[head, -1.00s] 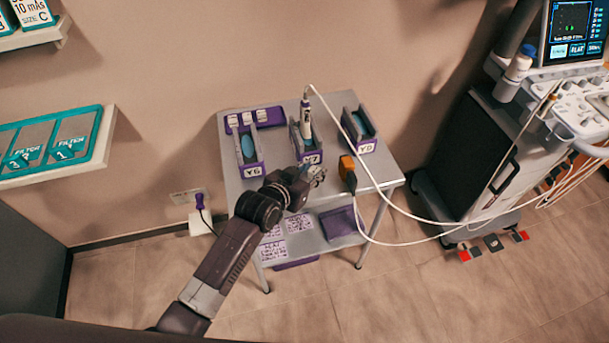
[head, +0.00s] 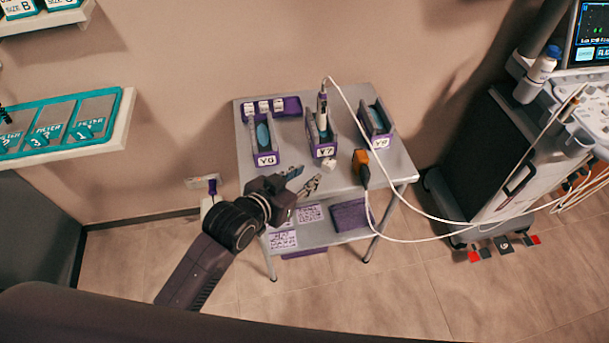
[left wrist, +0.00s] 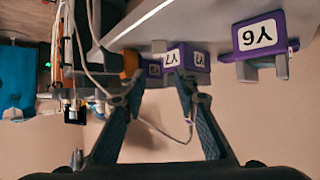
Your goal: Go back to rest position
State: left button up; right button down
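My left gripper (head: 300,180) is open and empty beside the front left part of the grey cart (head: 343,185). Its two fingers stand apart in the left wrist view (left wrist: 161,82), with nothing between them. A white and purple probe (head: 322,108) stands upright in the holder labelled Y7 (head: 323,151), apart from the gripper. A small white cube (head: 329,166) sits in front of that holder. The Y6 holder (head: 266,159) is to its left and also shows in the left wrist view (left wrist: 262,38). My right gripper is not in view.
The third holder (head: 381,142) is at the right, with an orange device (head: 361,165) and its white cable at the cart's front edge. A purple rack (head: 288,106) holds white blocks. A wall shelf (head: 115,145) is left; an ultrasound machine (head: 500,150) is right.

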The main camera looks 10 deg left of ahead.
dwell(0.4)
pick_arm(q)
jog(key=s+a+f+n+g+y, duration=0.2)
jog(key=s+a+f+g+y, duration=0.15)
jog(key=s+a, duration=0.7)
jog(key=s+a+f+n+g+y, duration=0.25)
jog(key=s+a+g, duration=0.2)
jog(key=s, duration=1.05)
notch_tip(320, 180, down, 25)
jog(key=m, duration=0.1)
jog(key=s+a+f+g, duration=0.1)
jog(key=s+a+f, duration=0.1)
jog(key=s+f, duration=1.5)
jog(key=shift+s+a+f+g, duration=0.15)
jog(key=shift+a+f+g, duration=0.25)
jog(key=shift+f, duration=0.25)
jog(key=shift+m, duration=0.25)
